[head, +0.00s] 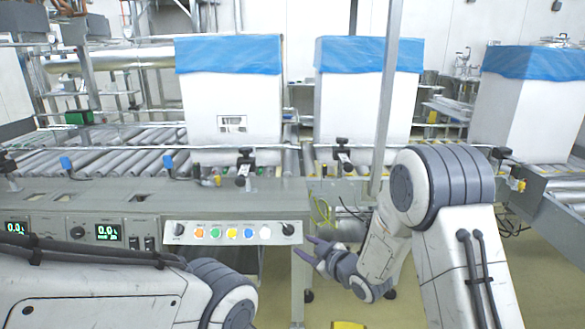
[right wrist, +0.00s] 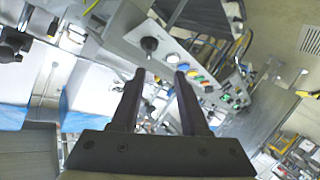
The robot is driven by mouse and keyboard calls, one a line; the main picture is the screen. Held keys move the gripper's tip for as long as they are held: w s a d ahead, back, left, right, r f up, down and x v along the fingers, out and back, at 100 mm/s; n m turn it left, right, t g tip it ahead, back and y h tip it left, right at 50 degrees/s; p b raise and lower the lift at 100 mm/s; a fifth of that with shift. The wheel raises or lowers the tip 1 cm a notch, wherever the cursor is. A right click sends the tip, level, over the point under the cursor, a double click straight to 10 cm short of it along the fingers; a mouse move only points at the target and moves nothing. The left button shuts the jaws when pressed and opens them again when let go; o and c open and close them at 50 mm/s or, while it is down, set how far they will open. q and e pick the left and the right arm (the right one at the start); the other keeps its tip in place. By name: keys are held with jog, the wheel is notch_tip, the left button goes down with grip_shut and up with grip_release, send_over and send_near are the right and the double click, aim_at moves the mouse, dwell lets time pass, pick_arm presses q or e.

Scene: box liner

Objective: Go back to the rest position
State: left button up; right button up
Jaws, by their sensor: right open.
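White boxes with blue liners, the left box (head: 230,110), middle box (head: 365,105) and right box (head: 525,115), stand on the roller conveyor (head: 100,150). The button panel (head: 232,233) is on the front edge. A vertical metal post (head: 386,90) rises near my right arm.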

jog(key=s+r+m+g+h, duration=0.25)
jog(key=s+g, duration=0.35)
jog(key=s, duration=1.3)
jog(key=s+r+m+g+h, duration=0.2)
jog(key=s+g+h, duration=0.3)
jog(key=s, duration=1.4)
notch_tip(320, 180, up, 32)
jog(key=g+y+p, duration=0.1)
jog(key=p, duration=3.1)
jog(key=shift+s+r+p, duration=0.25)
jog(key=shift+s+p, duration=0.1)
jog(key=shift+a, duration=0.1)
